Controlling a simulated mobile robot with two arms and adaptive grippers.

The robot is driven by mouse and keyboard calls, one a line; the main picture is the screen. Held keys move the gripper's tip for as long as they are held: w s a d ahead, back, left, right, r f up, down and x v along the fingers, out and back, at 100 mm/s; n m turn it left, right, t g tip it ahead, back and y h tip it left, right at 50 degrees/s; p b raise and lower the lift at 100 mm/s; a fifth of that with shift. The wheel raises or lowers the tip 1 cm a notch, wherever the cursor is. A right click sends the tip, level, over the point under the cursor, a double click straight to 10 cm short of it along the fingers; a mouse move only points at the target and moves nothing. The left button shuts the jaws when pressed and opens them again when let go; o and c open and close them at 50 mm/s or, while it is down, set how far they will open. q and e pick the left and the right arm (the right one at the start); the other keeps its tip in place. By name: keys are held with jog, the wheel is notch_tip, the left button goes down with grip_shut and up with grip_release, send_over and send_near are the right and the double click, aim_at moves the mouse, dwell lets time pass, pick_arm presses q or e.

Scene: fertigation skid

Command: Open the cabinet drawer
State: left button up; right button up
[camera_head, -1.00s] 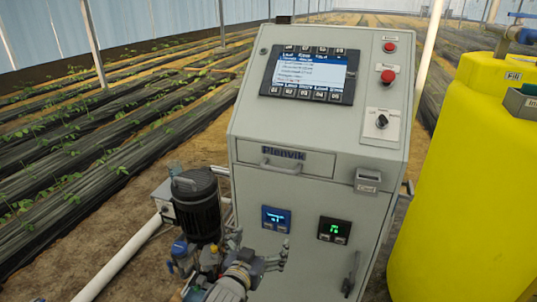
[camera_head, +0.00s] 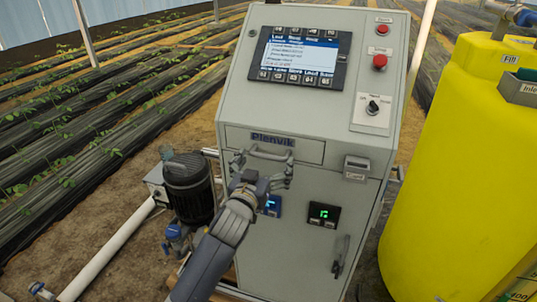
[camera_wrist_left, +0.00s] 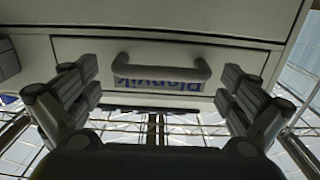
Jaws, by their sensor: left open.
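The grey cabinet (camera_head: 300,225) stands in the middle of the head view. Its drawer (camera_head: 308,150) is closed flush under the sloped control panel and bears a "Plenvik" label. The drawer's bar handle (camera_head: 270,155) is partly behind my left gripper (camera_head: 262,168). My left gripper is open, its fingers spread to either side of the handle. In the left wrist view the handle (camera_wrist_left: 161,74) lies between the two open fingers, and I see no finger touching it. My right gripper is not in view.
A black pump motor (camera_head: 188,188) with white pipe stands left of the cabinet. A yellow tank (camera_head: 440,170) stands close on the right. The panel above carries a screen (camera_head: 300,57), a red button (camera_head: 379,62) and a knob. A lower door handle (camera_head: 340,256) sits below.

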pick_arm(q)
jog(key=shift+x, duration=1.15)
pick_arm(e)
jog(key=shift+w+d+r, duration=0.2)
pick_arm(q)
jog(key=c, duration=1.2)
jog(key=shift+r, duration=0.1)
jog(key=shift+s, duration=0.1)
